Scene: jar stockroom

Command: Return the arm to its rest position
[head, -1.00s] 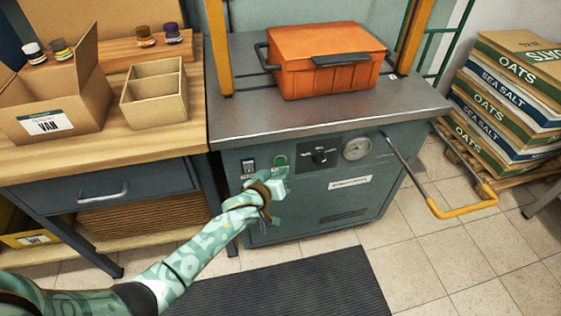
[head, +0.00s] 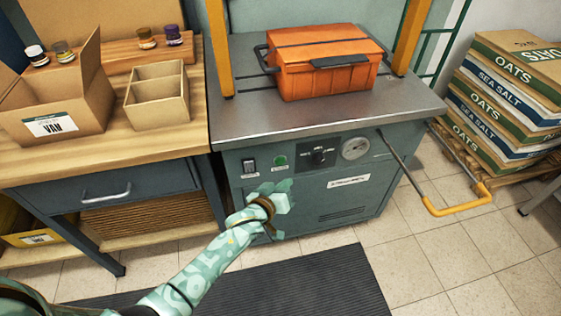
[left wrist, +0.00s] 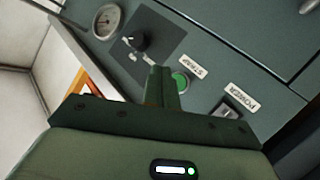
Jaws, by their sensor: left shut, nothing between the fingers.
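My left gripper (head: 282,192) is shut and empty in front of the grey-green machine's front panel (head: 300,188), below the green button (head: 280,160). A gap seems to separate it from the panel. In the left wrist view my shut fingers (left wrist: 158,82) point at the panel, beside the green button (left wrist: 180,82) labelled STRAP. A POWER switch (left wrist: 229,110), a black knob (left wrist: 138,41) and a round gauge (left wrist: 106,20) also show there. My right gripper is in neither view.
An orange crate (head: 325,80) sits on the machine's metal top under a yellow frame. A handle with a yellow grip (head: 455,205) sticks out at the right. A wooden bench (head: 100,165) with open boxes stands left. Sacks (head: 510,95) are stacked at far right.

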